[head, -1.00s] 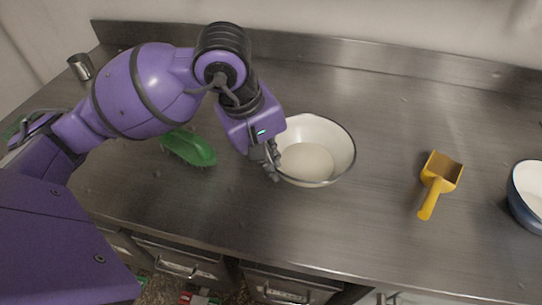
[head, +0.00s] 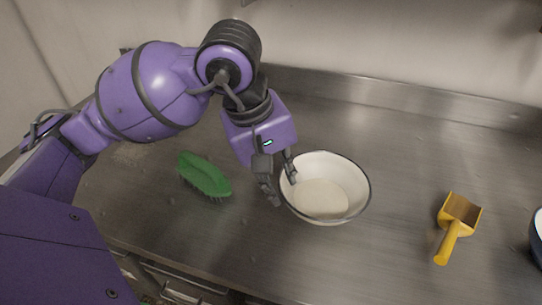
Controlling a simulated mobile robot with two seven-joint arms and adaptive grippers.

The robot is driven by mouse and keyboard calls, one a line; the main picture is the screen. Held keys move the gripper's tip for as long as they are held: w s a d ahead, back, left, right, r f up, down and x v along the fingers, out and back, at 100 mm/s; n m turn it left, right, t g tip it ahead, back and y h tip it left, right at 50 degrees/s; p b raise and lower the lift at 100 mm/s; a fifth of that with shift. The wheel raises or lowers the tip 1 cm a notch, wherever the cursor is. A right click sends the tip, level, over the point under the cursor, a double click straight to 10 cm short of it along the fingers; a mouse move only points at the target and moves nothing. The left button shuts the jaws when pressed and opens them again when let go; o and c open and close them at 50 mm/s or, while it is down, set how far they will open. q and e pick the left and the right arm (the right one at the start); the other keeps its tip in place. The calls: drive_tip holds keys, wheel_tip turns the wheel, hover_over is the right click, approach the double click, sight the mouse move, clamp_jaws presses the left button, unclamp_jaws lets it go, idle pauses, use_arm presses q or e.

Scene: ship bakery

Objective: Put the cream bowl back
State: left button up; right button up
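The cream bowl (head: 343,178), with a thin dark rim, stands upright on the steel counter near the middle of the head view. My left gripper (head: 278,185) is at the bowl's left rim. Its fingers are spread apart, one outside the bowl on the left and one over or just inside the rim. I cannot tell whether either finger touches the bowl. My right gripper is not in view.
A green brush (head: 204,175) lies on the steel counter (head: 390,150) left of the bowl. A yellow scoop (head: 458,218) lies to the right. A blue-and-white bowl (head: 538,238) is cut off at the right edge. A low backsplash runs behind.

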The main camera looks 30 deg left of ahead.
use_arm(q)
drive_tip(key=v, duration=0.6)
drive_tip(key=shift+r, duration=0.15)
